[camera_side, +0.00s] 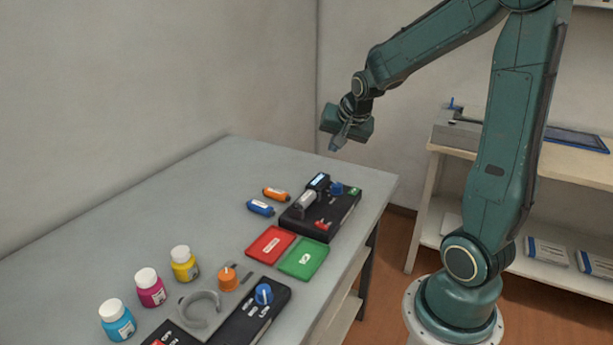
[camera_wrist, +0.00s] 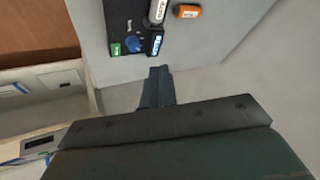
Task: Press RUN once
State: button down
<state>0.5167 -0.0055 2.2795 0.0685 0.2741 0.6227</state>
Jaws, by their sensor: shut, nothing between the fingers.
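A black device (camera_side: 340,213) sits near the far right corner of the grey table. It carries a small green button or label (camera_side: 354,191), a blue knob (camera_side: 337,188), a lit display (camera_side: 318,181) and a red piece (camera_side: 322,225). I cannot read which control is marked RUN. The wrist view shows the green part (camera_wrist: 116,49), the knob (camera_wrist: 132,43) and the display (camera_wrist: 155,43) at the top. My gripper (camera_side: 335,147) is shut and empty, in the air above and beyond the device, touching nothing. Its fingers (camera_wrist: 160,73) point toward the device's end in the wrist view.
A grey-white cartridge (camera_side: 305,203) lies on the device. Orange (camera_side: 276,194) and blue (camera_side: 260,207) cartridges lie left of it. Red (camera_side: 270,245) and green (camera_side: 304,258) trays are in front. Several bottles and a second black unit (camera_side: 262,312) stand nearer the camera.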

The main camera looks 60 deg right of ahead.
aim_at(354, 192)
jog(key=d+f+m+h, duration=0.1)
jog(key=d+f+m, duration=0.2)
jog(key=d, duration=0.4)
jog(key=d+f+m+g+h, duration=0.1)
jog(key=d+f+m, duration=0.2)
jog(key=d+f, duration=0.2)
jog(key=shift+s+d+f, duration=0.25)
jog(key=shift+s+d, duration=0.2)
jog(key=shift+d, duration=0.55)
jog(key=shift+f, duration=0.1)
jog(key=shift+f, duration=4.3)
jog(key=shift+f, duration=0.15)
jog(key=shift+f, duration=0.25)
jog(key=shift+f, duration=0.45)
jog(key=shift+r, duration=0.85)
